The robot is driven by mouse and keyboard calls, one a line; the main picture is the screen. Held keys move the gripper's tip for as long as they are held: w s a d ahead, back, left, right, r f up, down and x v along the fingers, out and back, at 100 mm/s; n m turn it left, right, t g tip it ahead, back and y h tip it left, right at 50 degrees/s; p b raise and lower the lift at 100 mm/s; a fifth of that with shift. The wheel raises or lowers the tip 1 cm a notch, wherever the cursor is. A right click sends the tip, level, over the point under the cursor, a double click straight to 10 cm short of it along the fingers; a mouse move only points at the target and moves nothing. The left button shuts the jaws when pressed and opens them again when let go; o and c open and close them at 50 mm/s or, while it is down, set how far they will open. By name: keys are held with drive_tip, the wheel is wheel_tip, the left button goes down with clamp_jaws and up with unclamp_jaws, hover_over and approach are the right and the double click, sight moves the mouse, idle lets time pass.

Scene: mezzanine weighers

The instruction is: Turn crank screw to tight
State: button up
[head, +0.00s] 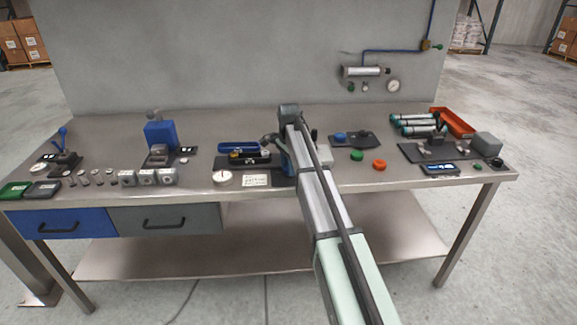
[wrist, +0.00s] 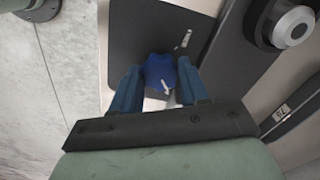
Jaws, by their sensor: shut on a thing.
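A blue knob (wrist: 160,74) with a white pointer line sits on a dark plate (wrist: 130,35) in the wrist view; I take it for the crank screw. My gripper (wrist: 160,80) has its two blue fingers either side of the knob, shut on it. The pointer line slants down to the right in this view. A small pale mark (wrist: 187,38) lies on the plate beyond the knob, too small to read. In the head view my gripper (head: 284,158) is low over the bench middle, and my arm hides the knob.
The steel bench (head: 115,193) holds several devices. A blue-handled tool (head: 238,147) and a round dial (head: 222,178) are left of my arm. Green (head: 357,155) and orange (head: 379,164) caps lie to its right. A round metal-topped part (wrist: 292,26) stands near my gripper in the wrist view.

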drive_tip(key=shift+m, duration=0.9)
drive_tip(key=o, duration=1.1)
drive_tip(key=shift+c, duration=0.2)
wheel_tip(320, 180, up, 14)
drive_tip(key=shift+f, duration=0.1)
